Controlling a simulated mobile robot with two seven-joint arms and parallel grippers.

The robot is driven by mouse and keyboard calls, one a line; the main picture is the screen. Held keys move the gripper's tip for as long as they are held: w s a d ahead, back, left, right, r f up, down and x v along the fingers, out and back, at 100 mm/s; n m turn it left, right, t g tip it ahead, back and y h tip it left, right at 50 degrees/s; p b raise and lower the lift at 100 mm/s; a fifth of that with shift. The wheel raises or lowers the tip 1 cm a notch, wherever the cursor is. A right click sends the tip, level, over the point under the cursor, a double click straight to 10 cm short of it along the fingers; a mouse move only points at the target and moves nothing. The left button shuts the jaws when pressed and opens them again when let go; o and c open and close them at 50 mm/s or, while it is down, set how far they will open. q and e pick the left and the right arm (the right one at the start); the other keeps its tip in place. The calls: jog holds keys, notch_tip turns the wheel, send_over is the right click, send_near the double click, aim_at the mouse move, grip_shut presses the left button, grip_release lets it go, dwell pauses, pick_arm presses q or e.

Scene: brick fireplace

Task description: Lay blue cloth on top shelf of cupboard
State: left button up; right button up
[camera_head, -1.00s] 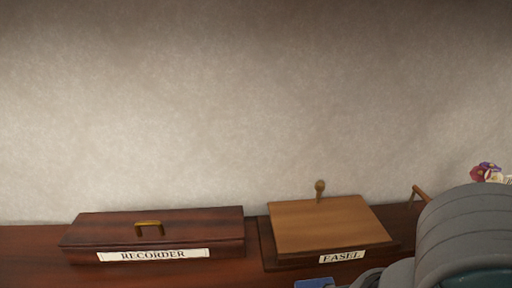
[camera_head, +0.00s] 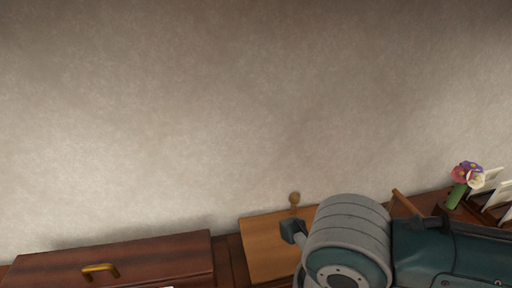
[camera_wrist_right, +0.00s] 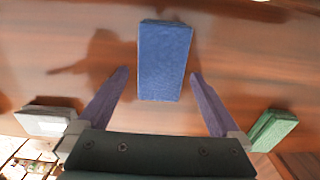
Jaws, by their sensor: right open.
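The blue cloth (camera_wrist_right: 164,62), a small folded rectangle, lies on a brown wooden surface (camera_wrist_right: 240,60) in the right wrist view. My right gripper (camera_wrist_right: 158,75) is open, with one finger on each side of the cloth's near part and a gap on both sides. I cannot tell how high the fingers are above the surface. In the head view my right arm (camera_head: 348,240) reaches in from the right, and its fingers and the cloth are not visible. My left gripper is in neither view. No cupboard shelf can be made out.
A grey-white folded piece (camera_wrist_right: 45,121) and a green one (camera_wrist_right: 272,130) lie to either side of the gripper. In the head view stand a dark lidded box (camera_head: 120,262), a lighter wooden box (camera_head: 262,245), flowers (camera_head: 467,173) and a card rack (camera_head: 490,205).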

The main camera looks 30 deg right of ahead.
notch_tip(320, 180, down, 5)
jog(key=shift+s+r+b, duration=0.1)
jog(key=shift+r+b, duration=0.1)
jog(key=shift+b, duration=0.4)
jog(key=shift+c, duration=0.4)
jog(key=shift+r, duration=0.1)
jog(key=c, duration=1.2)
